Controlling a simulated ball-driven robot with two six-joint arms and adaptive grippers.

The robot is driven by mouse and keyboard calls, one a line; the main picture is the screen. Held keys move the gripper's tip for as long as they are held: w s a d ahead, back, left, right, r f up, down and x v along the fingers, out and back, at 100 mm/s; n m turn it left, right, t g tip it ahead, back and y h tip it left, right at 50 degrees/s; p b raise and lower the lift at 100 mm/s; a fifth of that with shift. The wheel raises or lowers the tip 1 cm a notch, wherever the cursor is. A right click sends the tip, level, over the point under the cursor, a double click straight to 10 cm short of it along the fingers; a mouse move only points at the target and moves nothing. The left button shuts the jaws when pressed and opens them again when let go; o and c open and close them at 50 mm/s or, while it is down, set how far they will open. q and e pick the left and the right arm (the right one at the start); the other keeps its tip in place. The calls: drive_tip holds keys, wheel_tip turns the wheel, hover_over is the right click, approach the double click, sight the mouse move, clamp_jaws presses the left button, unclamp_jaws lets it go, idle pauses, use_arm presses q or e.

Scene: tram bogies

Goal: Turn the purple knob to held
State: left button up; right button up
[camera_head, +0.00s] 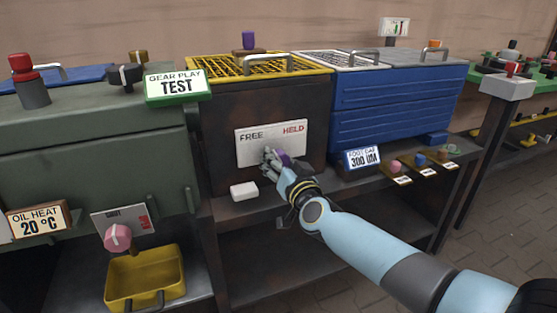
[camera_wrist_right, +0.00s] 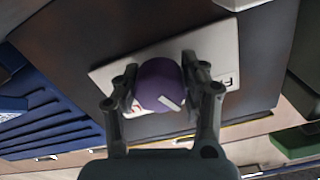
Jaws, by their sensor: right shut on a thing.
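The purple knob (camera_wrist_right: 158,86) sits on a white plate marked FREE and HELD (camera_head: 271,143), fixed to the dark front of a box. In the wrist view the knob is round with a pale mark on its face. My right gripper (camera_wrist_right: 160,88) is shut on it, one finger on each side. In the head view the right gripper (camera_head: 276,163) reaches the lower middle of the plate and covers most of the knob. Which word the mark points to I cannot tell. My left gripper is not in view.
A white block (camera_head: 244,191) lies on the shelf below the plate. A green box (camera_head: 90,150) stands left, with a pink knob (camera_head: 118,237) below it. A blue box (camera_head: 395,103) stands right, with a 300 UM sign (camera_head: 362,158) before it.

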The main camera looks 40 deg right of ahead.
drive_tip(key=m, duration=0.2)
drive_tip(key=shift+m, duration=0.4)
drive_tip(key=m, duration=0.4)
drive_tip(key=shift+m, duration=0.3)
drive_tip(key=m, duration=0.2)
drive_tip(key=shift+m, duration=1.8)
drive_tip(key=shift+b, duration=0.3)
drive_tip(key=o, duration=1.2)
